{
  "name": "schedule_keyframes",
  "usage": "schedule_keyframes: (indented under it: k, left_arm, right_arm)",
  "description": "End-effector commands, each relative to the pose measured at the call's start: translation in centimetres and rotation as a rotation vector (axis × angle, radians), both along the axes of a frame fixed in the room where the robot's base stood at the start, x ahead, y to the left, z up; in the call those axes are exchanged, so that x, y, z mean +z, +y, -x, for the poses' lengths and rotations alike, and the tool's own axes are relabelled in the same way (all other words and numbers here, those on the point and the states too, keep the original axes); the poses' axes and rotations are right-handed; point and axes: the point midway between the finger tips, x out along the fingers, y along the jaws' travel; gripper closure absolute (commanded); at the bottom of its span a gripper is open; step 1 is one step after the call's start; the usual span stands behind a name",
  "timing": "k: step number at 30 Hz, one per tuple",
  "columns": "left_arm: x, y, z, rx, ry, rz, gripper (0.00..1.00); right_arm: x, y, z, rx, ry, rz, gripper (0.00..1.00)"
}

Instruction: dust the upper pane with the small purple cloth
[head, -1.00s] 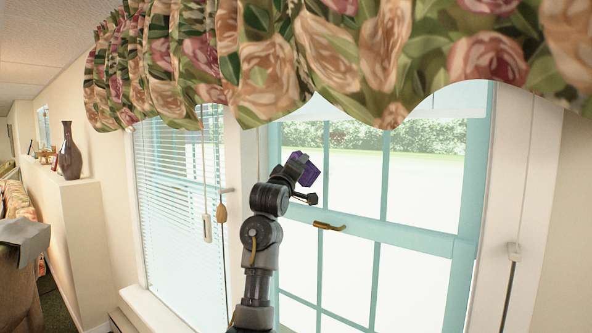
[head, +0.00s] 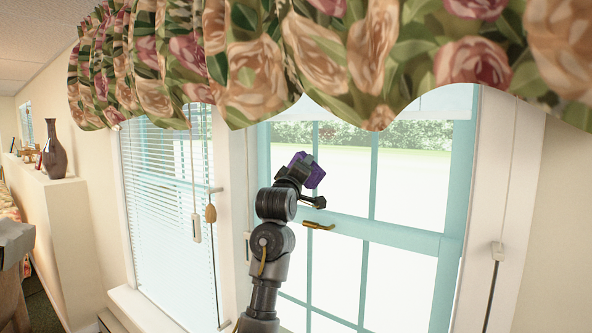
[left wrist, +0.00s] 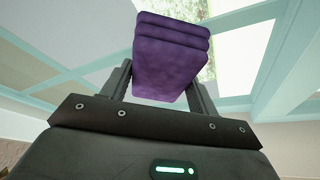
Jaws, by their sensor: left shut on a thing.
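The small purple cloth (head: 313,176) is folded into a thick pad. My left gripper (head: 301,164) is shut on it, in front of the left part of the window's upper pane (head: 412,173). In the left wrist view, the cloth (left wrist: 172,57) sits between the two fingers of my left gripper (left wrist: 160,90), with pale teal window bars behind it. I cannot tell whether the cloth touches the glass. The pane has teal frame bars, and its top is partly hidden by the curtain. My right gripper is not in view.
A floral valance (head: 250,70) hangs over the top of the window. A brass-coloured latch (head: 318,226) sits on the middle rail just below the gripper. Blind cords with a wooden pull (head: 210,213) hang to the left. A dark vase (head: 54,150) stands on a ledge at far left.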

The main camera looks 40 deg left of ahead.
Motion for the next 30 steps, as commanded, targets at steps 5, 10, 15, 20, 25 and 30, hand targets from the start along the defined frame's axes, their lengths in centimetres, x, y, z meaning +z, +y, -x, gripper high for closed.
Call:
schedule_keyframes:
  k: [5, 10, 15, 20, 25, 30]
  left_arm:
    - [0.1, -1.5, -0.2, -0.001, 0.001, 0.000, 0.59]
    - [0.0, -2.0, -0.2, 0.000, 0.000, 0.001, 0.59]
    - [0.0, -2.3, -0.2, -0.001, 0.001, 0.000, 0.59]
    - [0.2, -3.7, -0.3, -0.002, 0.001, 0.000, 0.59]
    - [0.1, -5.1, -0.4, -0.002, 0.002, 0.000, 0.59]
    - [0.0, -5.7, -0.4, 0.000, 0.001, 0.000, 0.59]
  right_arm:
    - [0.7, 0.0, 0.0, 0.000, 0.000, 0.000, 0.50]
    - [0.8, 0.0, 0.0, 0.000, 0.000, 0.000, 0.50]
    - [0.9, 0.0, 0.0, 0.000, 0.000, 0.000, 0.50]
    - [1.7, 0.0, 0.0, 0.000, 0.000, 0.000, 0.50]
    - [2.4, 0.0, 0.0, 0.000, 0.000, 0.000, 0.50]
    - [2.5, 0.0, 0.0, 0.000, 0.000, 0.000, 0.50]
